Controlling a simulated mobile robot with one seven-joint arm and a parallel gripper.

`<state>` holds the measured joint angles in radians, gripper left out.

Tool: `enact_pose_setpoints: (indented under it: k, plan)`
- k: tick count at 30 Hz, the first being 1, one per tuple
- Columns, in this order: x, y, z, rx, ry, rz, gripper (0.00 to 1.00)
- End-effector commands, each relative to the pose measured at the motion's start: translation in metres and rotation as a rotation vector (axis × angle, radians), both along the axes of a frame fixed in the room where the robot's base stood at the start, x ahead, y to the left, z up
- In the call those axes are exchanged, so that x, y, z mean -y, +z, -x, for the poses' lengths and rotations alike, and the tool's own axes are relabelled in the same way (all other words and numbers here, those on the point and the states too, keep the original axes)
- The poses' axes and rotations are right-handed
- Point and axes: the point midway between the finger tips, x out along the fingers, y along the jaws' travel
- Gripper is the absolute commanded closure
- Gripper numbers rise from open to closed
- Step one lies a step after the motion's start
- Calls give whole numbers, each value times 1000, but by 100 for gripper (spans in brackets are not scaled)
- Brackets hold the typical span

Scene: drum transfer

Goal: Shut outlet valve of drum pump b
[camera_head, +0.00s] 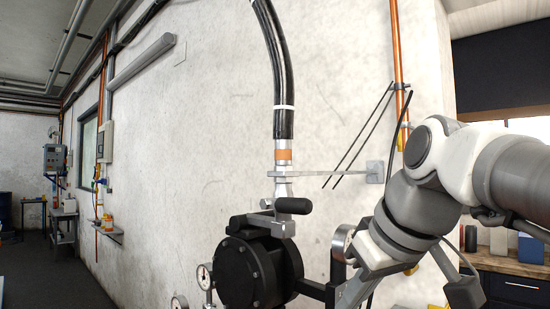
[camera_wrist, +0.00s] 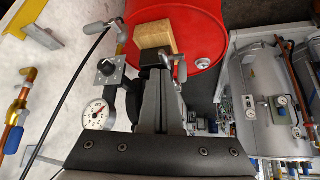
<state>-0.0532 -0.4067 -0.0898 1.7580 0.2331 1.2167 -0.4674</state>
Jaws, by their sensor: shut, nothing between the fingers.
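In the head view a black round pump body (camera_head: 255,268) is mounted before the white wall. On top of it a metal valve (camera_head: 283,190) carries a lever with a black grip (camera_head: 293,206), lying roughly horizontal, across the upright pipe line. A black hose (camera_head: 283,90) rises from the valve past an orange band. I see no label telling which pump this is. My arm comes in from the right, and its gripper end is cut off at the bottom of the head view. In the wrist view my gripper (camera_wrist: 157,62) is shut and empty, pointing toward a tan block (camera_wrist: 155,37).
A wall bracket (camera_head: 374,172) steadies the hose. The wrist view shows a red drum (camera_wrist: 190,22), a gauge (camera_wrist: 97,113) and a silver tank (camera_wrist: 258,95). Open floor (camera_head: 50,275) lies at left.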

Motion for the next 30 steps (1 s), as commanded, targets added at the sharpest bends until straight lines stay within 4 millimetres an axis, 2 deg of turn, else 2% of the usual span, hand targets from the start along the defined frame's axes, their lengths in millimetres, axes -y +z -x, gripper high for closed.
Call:
enact_pose_setpoints:
  k: [1,3,9,12,15,18,22,26,30]
  plan:
    - [-2,37,-8,16,29,3,100]
    - [-5,70,-16,37,74,8,100]
    - [-14,162,-36,105,208,33,100]
    - [-19,202,-44,138,273,50,100]
    - [-23,232,-50,167,328,66,100]
    - [-26,252,-53,188,367,80,100]
    - [-29,263,-55,203,395,89,100]
    - [-32,258,-59,204,402,90,100]
    - [-40,241,-71,202,401,90,100]
